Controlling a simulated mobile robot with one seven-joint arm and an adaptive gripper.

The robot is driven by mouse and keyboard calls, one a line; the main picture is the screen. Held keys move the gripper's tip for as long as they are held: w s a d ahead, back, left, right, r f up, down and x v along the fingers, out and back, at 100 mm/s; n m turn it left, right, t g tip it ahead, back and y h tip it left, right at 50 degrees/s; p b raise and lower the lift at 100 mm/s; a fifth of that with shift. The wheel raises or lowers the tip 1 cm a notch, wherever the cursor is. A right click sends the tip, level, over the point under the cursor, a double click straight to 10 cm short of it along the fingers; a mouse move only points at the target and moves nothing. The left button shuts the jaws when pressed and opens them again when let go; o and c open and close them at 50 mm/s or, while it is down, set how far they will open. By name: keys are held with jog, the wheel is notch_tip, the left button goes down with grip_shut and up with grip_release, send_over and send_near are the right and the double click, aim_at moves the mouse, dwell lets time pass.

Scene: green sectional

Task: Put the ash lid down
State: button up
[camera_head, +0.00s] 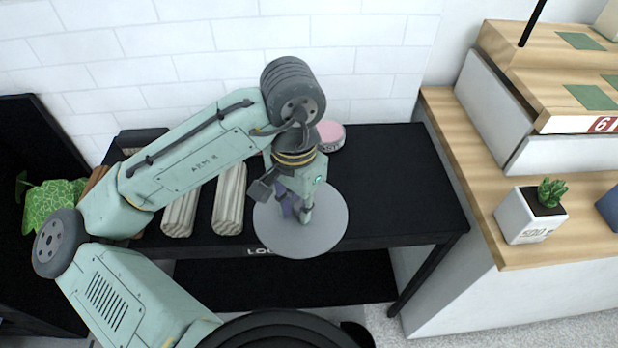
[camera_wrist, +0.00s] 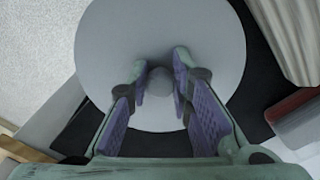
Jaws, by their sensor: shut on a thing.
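The ash lid (camera_head: 328,228) is a round, flat grey disc. It also fills the upper middle of the wrist view (camera_wrist: 110,50), with a small round knob (camera_wrist: 160,83) at its centre. My gripper (camera_head: 297,213) points down over the disc's middle in the head view. In the wrist view my gripper (camera_wrist: 160,82) has its two purple-padded fingers on either side of the knob, shut on it. The lid overlaps the front edge of the black table (camera_head: 400,180). I cannot tell whether it touches the table top.
Ribbed pale rolls (camera_head: 229,200) lie on the table left of the lid. A pink-topped round tin (camera_head: 330,135) stands behind my gripper. The table's right part is clear. A wooden counter (camera_head: 480,205) with a potted succulent (camera_head: 532,212) stands at the right.

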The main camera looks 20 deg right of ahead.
jog(key=w+d, duration=0.1)
jog(key=w, duration=0.1)
jog(key=w+d, duration=0.1)
jog(key=w, duration=0.1)
jog(key=w+d, duration=0.2)
jog(key=w, duration=0.1)
jog(key=shift+f+p, duration=0.4)
jog(key=shift+f, duration=1.75)
jog(key=shift+f, duration=0.25)
jog(key=o, duration=0.9)
jog(key=shift+o, duration=0.2)
jog(key=shift+r, duration=0.1)
notch_tip(320, 180, up, 12)
jog(key=shift+r, duration=0.2)
